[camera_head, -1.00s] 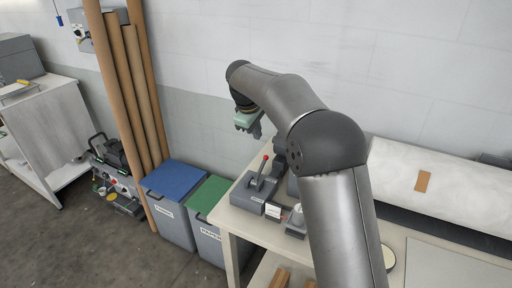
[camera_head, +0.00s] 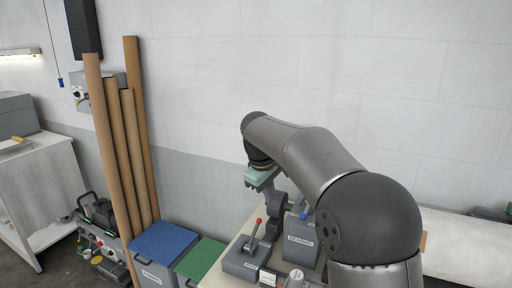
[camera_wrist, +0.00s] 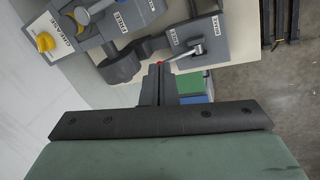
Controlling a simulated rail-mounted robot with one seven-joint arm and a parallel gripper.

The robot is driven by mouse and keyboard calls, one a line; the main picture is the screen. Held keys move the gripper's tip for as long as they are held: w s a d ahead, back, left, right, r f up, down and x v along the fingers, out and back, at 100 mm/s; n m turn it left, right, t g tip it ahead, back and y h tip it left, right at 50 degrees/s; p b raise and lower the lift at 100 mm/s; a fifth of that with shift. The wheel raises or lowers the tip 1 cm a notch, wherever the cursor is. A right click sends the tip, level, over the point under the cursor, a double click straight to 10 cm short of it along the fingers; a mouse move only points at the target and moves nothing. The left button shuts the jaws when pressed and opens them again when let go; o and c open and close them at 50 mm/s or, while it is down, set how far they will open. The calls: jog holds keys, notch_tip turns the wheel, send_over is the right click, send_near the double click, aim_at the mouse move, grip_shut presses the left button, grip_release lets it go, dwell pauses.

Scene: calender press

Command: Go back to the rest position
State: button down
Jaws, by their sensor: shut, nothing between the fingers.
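A grey box with a red-knobbed lever (camera_head: 244,262) stands on the bench below the gripper. In the wrist view the lever box (camera_wrist: 197,42) lies beyond the fingertips; the red knob shows just by the tips, and I cannot tell if they touch.
A yellow-knobbed grease unit (camera_wrist: 65,30) shows in the wrist view. A blue-lidded bin (camera_head: 165,245) and a green-lidded bin (camera_head: 201,259) stand left of the bench. Tall brown tubes (camera_head: 143,130) lean on the wall.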

jog(key=s+d+f+m, duration=0.3)
jog(key=s+d+f, duration=0.1)
jog(key=s, duration=0.7)
jog(key=s+d+f+m+g+y, duration=0.1)
jog(key=s+d+f+m, duration=0.2)
jog(key=s, duration=0.9)
jog(key=s+d+f+m, duration=0.3)
jog(key=s+d+f, duration=0.1)
jog(key=s, duration=0.8)
jog(key=shift+d+f+m+g+y, duration=0.3)
jog(key=shift+d+f+m+y, duration=0.1)
jog(key=shift+d, duration=0.15)
jog(key=shift+s, duration=0.1)
